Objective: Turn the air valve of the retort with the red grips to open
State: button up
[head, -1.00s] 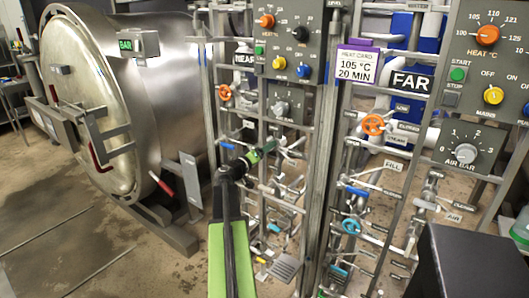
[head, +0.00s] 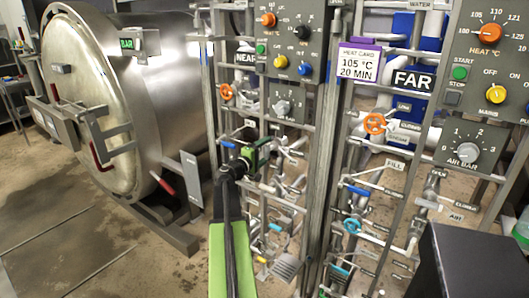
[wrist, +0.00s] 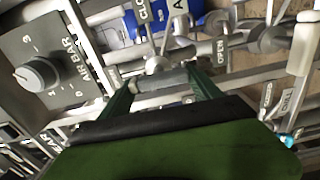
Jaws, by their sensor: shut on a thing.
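The retort (head: 160,90) with red grips (head: 162,185) stands at the left in the head view. In the head view my gripper (head: 262,148) is at the rack under the NEAR sign (head: 246,57). In the wrist view its green fingers (wrist: 160,88) are shut on a grey bar handle (wrist: 160,79), the air valve's by the partly seen AIR plate (wrist: 179,5). A CLOSED plate (wrist: 143,10) is at upper left and an OPEN plate (wrist: 221,50) at right. I cannot tell which plate the handle points to. In the head view my gripper hides the handle.
An AIR BAR knob (wrist: 38,74) is left of the fingers in the wrist view. Pipes and valves crowd the rack around my gripper. The FAR rack, marked by its sign (head: 413,79), stands at the right with its own valves. Floor (head: 75,240) is clear at lower left.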

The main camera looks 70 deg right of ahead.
jog(key=shift+n, duration=0.4)
jog(key=o, duration=1.4)
jog(key=shift+a, duration=0.2)
jog(key=v, duration=1.7)
jog(key=shift+w, duration=0.15)
